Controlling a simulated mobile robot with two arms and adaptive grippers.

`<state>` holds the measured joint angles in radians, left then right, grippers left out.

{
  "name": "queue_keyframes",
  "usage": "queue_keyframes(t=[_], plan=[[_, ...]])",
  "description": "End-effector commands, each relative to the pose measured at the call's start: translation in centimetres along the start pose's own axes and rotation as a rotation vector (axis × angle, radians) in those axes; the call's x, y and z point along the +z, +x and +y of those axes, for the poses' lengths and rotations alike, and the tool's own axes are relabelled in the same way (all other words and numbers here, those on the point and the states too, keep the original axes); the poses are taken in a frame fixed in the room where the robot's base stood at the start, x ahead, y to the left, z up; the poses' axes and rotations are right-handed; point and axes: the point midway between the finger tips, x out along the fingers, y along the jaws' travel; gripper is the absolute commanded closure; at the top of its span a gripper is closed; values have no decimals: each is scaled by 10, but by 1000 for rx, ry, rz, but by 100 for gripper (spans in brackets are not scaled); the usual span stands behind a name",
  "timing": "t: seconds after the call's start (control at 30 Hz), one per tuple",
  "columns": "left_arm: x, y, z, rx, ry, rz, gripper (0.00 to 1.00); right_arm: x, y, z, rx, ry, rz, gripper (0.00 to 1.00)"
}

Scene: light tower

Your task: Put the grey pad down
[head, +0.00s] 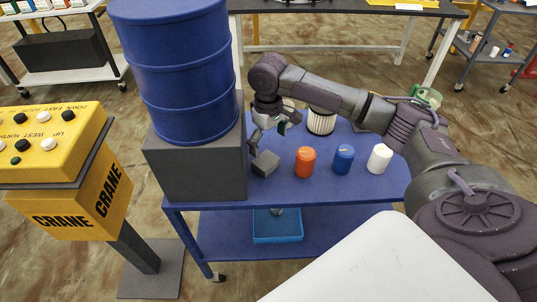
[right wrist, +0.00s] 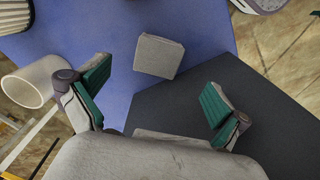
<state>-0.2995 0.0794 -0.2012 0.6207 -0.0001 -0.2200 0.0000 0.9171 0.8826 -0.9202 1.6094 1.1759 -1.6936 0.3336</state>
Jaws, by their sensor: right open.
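The grey pad (head: 265,163) is a small grey block lying on the blue cart top (head: 330,190), just right of the dark grey block under the drum. The pad also shows in the right wrist view (right wrist: 158,56), on the blue surface, clear of the fingers. My right gripper (head: 262,137) is above and close to the pad. Its green-padded fingers (right wrist: 155,90) are spread wide in the right wrist view, with nothing held between them. My left gripper is not in view.
A blue drum (head: 180,75) stands on a dark grey block (head: 195,170) at the left. Orange (head: 305,161), blue (head: 343,159) and white (head: 379,158) containers stand right of the pad. A pleated filter (head: 321,122) is behind them. A yellow crane panel (head: 60,165) stands left.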

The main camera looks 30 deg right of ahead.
Motion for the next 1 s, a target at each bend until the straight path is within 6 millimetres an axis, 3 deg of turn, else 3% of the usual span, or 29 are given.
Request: queue_keyframes(t=[0.1, 0.3, 1.0], plan=[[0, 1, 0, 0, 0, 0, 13, 0, -20, 0, 1, -1, 2, 0], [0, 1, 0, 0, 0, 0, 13, 0, -35, 0, -1, 1, 0, 0], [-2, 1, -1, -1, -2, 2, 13, 0, -36, 0, 0, 0, -1, 0]])
